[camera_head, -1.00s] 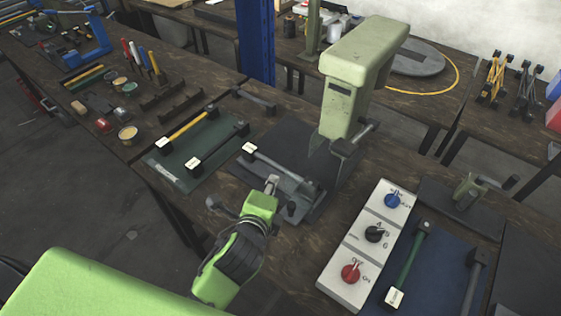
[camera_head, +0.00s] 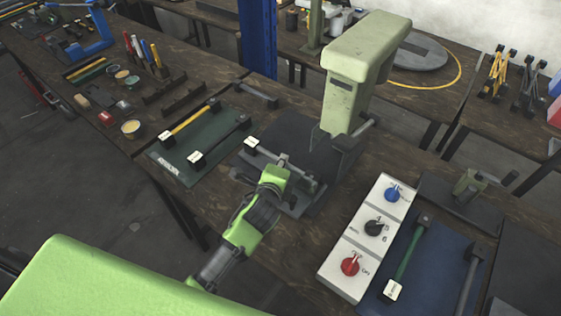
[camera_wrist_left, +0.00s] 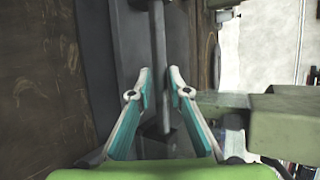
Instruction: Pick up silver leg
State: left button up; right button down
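The silver leg (camera_head: 267,154), a grey rod with a white-labelled black end, lies on the dark plate of the rivet press (camera_head: 366,60). In the left wrist view the leg (camera_wrist_left: 159,50) runs lengthwise between my fingers. My left gripper (camera_head: 284,160) is over the leg in the head view and hides part of it. In the left wrist view the left gripper (camera_wrist_left: 161,75) is open, with one teal-padded finger on each side of the rod and gaps showing. Whether the fingertips reach down to rod height is hard to tell. My right gripper is not in view.
A control panel (camera_head: 361,240) with blue, black and red knobs is right of the press. A blue mat (camera_head: 428,268) holds a green and a dark leg. A green mat (camera_head: 177,163) at left holds a yellow and a black leg. The press body stands close behind the leg.

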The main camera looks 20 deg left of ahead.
pick_arm(q)
grip_shut()
